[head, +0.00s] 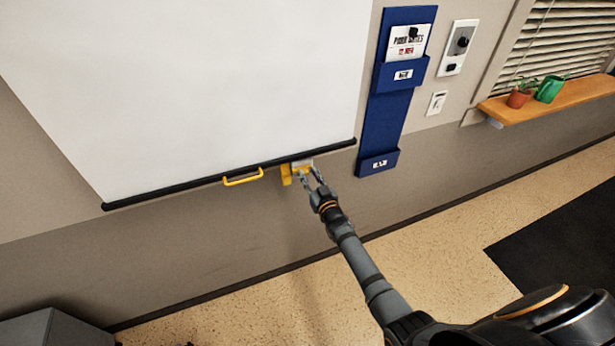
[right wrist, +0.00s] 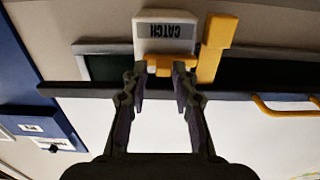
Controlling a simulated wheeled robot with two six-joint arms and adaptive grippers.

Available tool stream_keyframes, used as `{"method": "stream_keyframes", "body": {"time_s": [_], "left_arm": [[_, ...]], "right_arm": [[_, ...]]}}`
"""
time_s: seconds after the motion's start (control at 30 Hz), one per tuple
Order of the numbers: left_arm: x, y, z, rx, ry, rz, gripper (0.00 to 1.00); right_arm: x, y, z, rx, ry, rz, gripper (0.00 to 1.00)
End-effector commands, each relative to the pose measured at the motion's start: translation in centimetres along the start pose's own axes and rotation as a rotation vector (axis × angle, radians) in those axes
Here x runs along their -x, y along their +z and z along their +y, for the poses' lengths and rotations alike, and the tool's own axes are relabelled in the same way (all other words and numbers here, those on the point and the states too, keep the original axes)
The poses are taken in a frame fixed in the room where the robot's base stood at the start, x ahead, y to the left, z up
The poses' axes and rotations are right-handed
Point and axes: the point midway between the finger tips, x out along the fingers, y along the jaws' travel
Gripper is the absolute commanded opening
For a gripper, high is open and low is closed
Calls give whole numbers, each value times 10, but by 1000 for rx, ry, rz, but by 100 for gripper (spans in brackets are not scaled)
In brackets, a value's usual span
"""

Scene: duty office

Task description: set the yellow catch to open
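The yellow catch (head: 287,174) is at the bottom bar of the white screen, beside a light plate (head: 302,162). In the right wrist view, upside down, the plate reads CATCH (right wrist: 165,31), with a yellow upright piece (right wrist: 214,50) beside it and a small yellow tab (right wrist: 166,66) at its edge. My right gripper (head: 312,177) is at the catch. In the wrist view its fingers (right wrist: 160,70) stand apart, one near each side of the tab; I cannot tell whether they touch it. My left gripper is not in view.
A yellow pull handle (head: 243,177) is on the black screen bar (head: 180,186), left of the catch. A blue wall rack (head: 390,110) hangs to the right. Floor below is mostly clear.

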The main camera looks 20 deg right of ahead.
Motion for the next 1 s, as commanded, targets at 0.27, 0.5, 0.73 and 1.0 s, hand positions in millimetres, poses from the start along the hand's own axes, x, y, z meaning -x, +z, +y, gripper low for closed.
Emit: {"method": "stream_keyframes", "body": {"time_s": [0.27, 0.5, 0.73, 1.0], "left_arm": [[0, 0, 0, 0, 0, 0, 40], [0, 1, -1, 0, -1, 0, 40], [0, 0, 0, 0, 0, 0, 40], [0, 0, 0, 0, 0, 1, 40]], "right_arm": [[0, 0, -1, -1, 0, 0, 40], [23, 2, 0, -1, 0, -2, 40], [80, 1, 0, -2, 0, -2, 40], [118, 1, 1, 0, 0, -1, 40]]}}
